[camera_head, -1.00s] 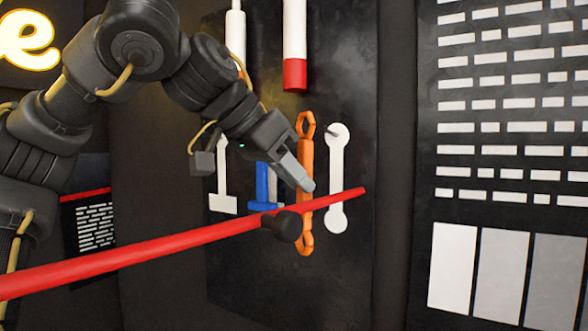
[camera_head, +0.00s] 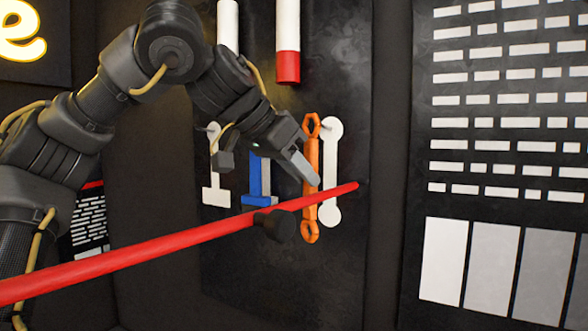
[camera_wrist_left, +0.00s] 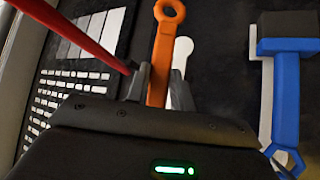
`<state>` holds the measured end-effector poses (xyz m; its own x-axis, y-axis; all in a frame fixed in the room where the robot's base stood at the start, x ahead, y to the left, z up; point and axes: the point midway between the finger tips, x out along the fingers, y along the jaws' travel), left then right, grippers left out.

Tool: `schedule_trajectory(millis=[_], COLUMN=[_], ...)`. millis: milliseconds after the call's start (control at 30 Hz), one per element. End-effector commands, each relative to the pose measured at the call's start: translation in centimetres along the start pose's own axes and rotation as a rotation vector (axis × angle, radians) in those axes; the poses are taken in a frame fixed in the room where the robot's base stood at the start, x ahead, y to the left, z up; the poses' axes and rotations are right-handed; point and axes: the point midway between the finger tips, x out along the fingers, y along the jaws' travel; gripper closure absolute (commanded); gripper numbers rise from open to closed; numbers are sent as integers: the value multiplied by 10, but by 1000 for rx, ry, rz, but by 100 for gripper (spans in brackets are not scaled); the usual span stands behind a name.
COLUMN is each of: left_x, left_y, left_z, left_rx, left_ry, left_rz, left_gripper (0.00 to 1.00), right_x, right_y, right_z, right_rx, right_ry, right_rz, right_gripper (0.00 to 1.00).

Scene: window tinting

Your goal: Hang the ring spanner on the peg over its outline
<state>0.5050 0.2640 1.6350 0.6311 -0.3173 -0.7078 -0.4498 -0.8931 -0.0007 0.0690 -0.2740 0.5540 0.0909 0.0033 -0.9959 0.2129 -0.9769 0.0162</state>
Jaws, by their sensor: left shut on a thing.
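The orange ring spanner (camera_head: 311,150) is upright in front of the dark tool board, with a ring at each end. My left gripper (camera_head: 311,181) is shut on its middle; the wrist view shows the spanner (camera_wrist_left: 160,60) between the two fingers (camera_wrist_left: 159,90). The white spanner outline (camera_head: 332,165) is on the board just right of the spanner, which partly overlaps its left edge in the head view. A peg shows near the outline's top (camera_head: 327,126). I cannot tell how far the spanner is from the board. My right gripper is not in view.
A red bar (camera_head: 150,247) crosses in front of the board, close below my left gripper. A red-and-white tube (camera_head: 288,50) is above.

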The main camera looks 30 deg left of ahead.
Motion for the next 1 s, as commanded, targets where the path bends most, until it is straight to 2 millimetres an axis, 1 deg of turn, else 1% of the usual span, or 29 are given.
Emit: schedule_trajectory(millis=[633,800,1000], left_x=[28,37,42], left_y=[-21,-25,-29], left_z=[-24,-24,-25], left_rx=[-2,-2,-3], left_ry=[-2,-6,-7], left_rz=[1,0,-2], left_gripper=[100,100,100], right_x=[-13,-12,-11], right_y=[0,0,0], right_z=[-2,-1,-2], right_rx=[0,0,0], right_ry=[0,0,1], right_rz=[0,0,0], right_gripper=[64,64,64])
